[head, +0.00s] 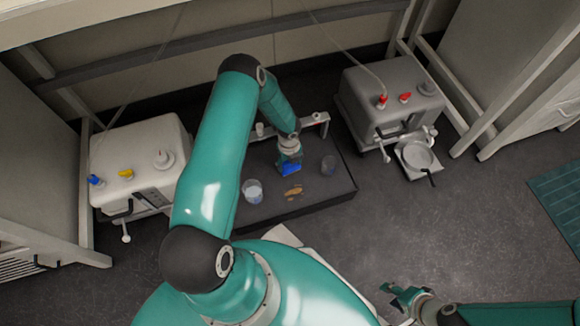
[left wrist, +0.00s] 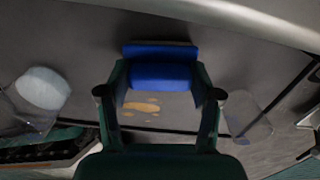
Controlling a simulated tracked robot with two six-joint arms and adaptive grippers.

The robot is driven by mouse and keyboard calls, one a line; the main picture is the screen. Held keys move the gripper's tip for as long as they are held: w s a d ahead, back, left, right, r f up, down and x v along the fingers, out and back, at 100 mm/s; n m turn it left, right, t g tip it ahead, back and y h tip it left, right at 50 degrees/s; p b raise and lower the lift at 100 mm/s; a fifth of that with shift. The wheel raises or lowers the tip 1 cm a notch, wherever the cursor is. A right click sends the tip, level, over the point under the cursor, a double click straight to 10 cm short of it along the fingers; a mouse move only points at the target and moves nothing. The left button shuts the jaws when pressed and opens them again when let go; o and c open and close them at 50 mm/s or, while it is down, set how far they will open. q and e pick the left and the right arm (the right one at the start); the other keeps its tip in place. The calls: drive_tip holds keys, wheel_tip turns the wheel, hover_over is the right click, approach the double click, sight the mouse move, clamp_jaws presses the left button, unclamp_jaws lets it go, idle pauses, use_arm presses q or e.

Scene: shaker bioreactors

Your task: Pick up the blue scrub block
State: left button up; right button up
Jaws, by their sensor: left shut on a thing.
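The blue scrub block (head: 291,169) is between the fingers of my left gripper (head: 289,155), over the dark platform. In the left wrist view the block (left wrist: 160,75) spans the gap between the fingertips of my left gripper (left wrist: 160,92), which is shut on it. A darker blue strip shows just beyond the block. I cannot tell how far the block is above the platform. My right gripper (head: 394,297) is empty and looks open, low at the bottom right, far from the block.
The dark platform (head: 330,198) bears an orange-brown stain (head: 293,192), a beaker with pale contents (head: 252,190) and a clear beaker (head: 328,165). A white machine (head: 140,150) stands left and a grey machine (head: 388,92) right.

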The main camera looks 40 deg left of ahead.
use_arm(q)
drive_tip(key=shift+s+d+f, duration=0.1)
drive_tip(key=shift+s+f, duration=0.05)
drive_tip(key=shift+s, duration=0.1)
drive_tip(key=shift+r, duration=0.2)
wheel_tip(320, 180, up, 10)
drive_tip(key=p, duration=0.4)
drive_tip(key=shift+w+f, duration=0.15)
drive_tip(key=shift+f, duration=0.05)
